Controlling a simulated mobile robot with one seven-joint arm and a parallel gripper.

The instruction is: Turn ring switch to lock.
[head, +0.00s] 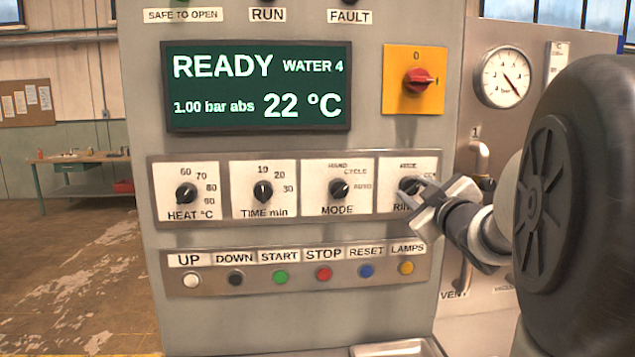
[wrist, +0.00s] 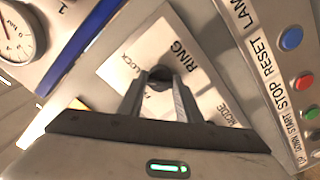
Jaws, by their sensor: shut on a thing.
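The ring switch is a dark round knob on a white plate at the right end of the dial row; the knob (head: 408,185) shows in part in the head view. My gripper (head: 425,195) is at this knob and covers much of its plate. In the wrist view the knob (wrist: 160,76) sits between the two fingertips of my gripper (wrist: 160,82), which is shut on it. The plate (wrist: 140,50) there reads RING and LOCK. The lower plate lettering is partly hidden by the fingers, and I cannot tell the pointer's exact direction.
The MODE dial (head: 338,189) is just left of the ring switch. A row of push buttons, with the yellow LAMPS button (head: 406,268), runs below. A red rotary switch (head: 418,81) is above, and a pressure gauge (head: 505,77) stands to the right.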

